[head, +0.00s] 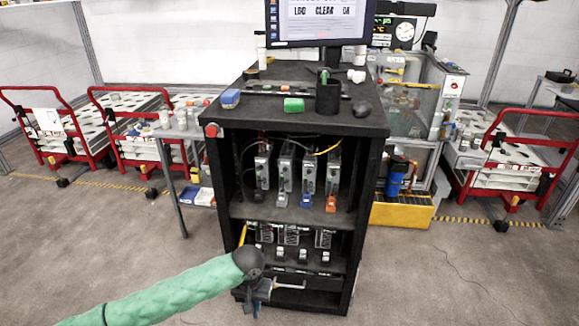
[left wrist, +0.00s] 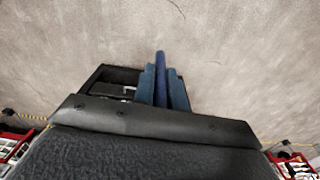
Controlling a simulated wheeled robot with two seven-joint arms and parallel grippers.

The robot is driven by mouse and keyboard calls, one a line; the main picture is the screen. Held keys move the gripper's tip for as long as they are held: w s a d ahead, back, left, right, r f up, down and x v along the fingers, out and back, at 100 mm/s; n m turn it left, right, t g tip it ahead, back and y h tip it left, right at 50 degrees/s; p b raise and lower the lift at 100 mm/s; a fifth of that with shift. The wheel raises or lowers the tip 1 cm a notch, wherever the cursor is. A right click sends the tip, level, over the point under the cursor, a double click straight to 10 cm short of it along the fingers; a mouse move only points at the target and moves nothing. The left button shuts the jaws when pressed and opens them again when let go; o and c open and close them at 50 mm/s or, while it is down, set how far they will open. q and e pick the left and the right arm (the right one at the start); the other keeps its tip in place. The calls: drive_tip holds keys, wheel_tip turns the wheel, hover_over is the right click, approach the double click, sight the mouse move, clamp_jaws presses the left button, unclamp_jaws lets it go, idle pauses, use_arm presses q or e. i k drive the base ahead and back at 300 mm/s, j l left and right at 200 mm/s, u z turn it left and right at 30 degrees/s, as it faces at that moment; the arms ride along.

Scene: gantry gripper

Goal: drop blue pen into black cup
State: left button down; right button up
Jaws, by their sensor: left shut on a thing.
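The black cup (head: 328,97) stands upright on the top of the black cabinet, near its right side in the head view. Something green sticks up from its mouth. My left gripper (head: 255,303) is low in front of the cabinet, well below the cup. In the left wrist view my left gripper (left wrist: 162,98) is shut on the blue pen (left wrist: 161,70), which stands out between the two fingers. The pen cannot be made out clearly in the head view. My right gripper is not in view.
A monitor (head: 318,22) rises behind. An open drawer or shelf (head: 300,284) is close to my left gripper. Floor in front is clear.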

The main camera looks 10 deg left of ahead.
sight(327, 110)
drive_tip(key=i+l+u, duration=0.2)
drive_tip(key=l, duration=0.2)
drive_tip(key=i+l+u, duration=0.15)
drive_tip(key=l, duration=0.3)
drive_tip(key=i+l+u, duration=0.2)
drive_tip(key=l, duration=0.3)
drive_tip(key=l+u, duration=0.2)
drive_tip(key=l, duration=0.25)
